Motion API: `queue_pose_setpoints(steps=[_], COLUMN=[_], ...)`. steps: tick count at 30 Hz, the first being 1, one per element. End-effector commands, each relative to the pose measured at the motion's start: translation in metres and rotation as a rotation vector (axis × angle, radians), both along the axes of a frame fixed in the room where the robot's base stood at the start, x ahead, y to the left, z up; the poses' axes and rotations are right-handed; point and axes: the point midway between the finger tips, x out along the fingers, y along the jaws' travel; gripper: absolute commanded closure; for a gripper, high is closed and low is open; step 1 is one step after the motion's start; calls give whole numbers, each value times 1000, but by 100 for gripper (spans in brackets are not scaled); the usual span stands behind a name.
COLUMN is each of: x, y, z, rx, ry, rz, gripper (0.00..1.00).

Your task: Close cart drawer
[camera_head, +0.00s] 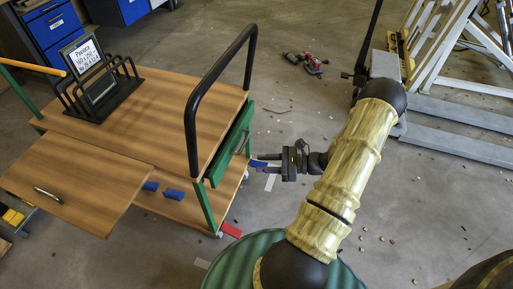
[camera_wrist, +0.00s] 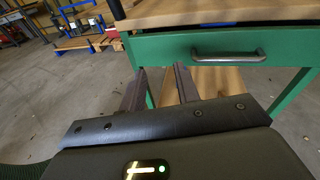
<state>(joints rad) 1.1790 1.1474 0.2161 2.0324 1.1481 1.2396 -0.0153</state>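The cart (camera_head: 150,110) has a wooden top and a green frame. Its green drawer (camera_head: 228,150) sticks out a little from the cart's right side; its front (camera_wrist: 170,48) fills the upper part of the wrist view. A dark bar handle (camera_wrist: 229,57) is on that front and also shows in the head view (camera_head: 243,143). My gripper (camera_head: 262,163) is beside the drawer front, low and close to it. In the wrist view my gripper (camera_wrist: 160,72) has its two dark fingers apart with nothing between them, left of the handle. I cannot tell whether a fingertip touches the drawer.
A black push bar (camera_head: 190,120) rises from the cart top. A black rack with a sign (camera_head: 88,65) stands at its back left. A wooden panel with a handle (camera_head: 75,190) juts out at the front left. Blue blocks (camera_head: 173,195) lie below. Floor right of the cart is mostly clear.

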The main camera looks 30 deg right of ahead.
Motion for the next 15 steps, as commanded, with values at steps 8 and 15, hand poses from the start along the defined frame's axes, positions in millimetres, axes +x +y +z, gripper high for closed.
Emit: queue_pose_setpoints(steps=[8, 15], x=[-24, -50], y=[85, 120], z=[31, 59], rx=[-427, -838], ry=[34, -55], rz=[549, 964], gripper=[68, 68])
